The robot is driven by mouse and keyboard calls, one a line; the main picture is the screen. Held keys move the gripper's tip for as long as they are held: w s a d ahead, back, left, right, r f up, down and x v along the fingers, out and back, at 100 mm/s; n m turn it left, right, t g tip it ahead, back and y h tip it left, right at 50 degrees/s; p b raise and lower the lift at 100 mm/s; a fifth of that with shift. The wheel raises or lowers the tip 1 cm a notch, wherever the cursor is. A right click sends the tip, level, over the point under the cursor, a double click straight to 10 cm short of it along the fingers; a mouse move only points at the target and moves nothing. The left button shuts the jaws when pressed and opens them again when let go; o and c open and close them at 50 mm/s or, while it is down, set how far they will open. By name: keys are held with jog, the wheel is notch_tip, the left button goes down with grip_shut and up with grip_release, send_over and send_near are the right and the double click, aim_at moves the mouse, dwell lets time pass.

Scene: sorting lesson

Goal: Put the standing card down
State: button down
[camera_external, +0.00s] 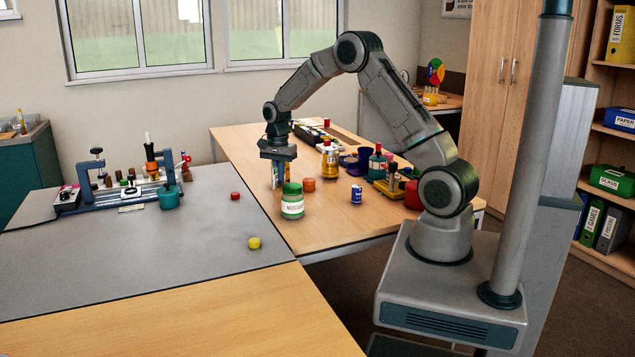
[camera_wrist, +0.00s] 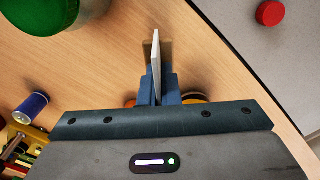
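The card (camera_wrist: 157,62) shows edge-on in the wrist view as a thin, pale upright strip. My gripper (camera_wrist: 157,88) has its two blue fingers close together on either side of the card, shut on it. The card is small there and hard to tell from the fingers. I cannot tell whether its lower edge touches the table.
A blue spool-like can (camera_external: 356,194) is further right. A red cap (camera_external: 235,196) and a yellow one (camera_external: 254,243) lie on the grey table (camera_external: 150,270).

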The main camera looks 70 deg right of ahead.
aim_at(280, 186)
jog(key=shift+f, duration=1.95)
jog(key=shift+f, duration=0.2)
jog(key=c, duration=1.6)
grip_release()
jog(key=shift+c, duration=0.2)
jog(key=shift+r, duration=0.1)
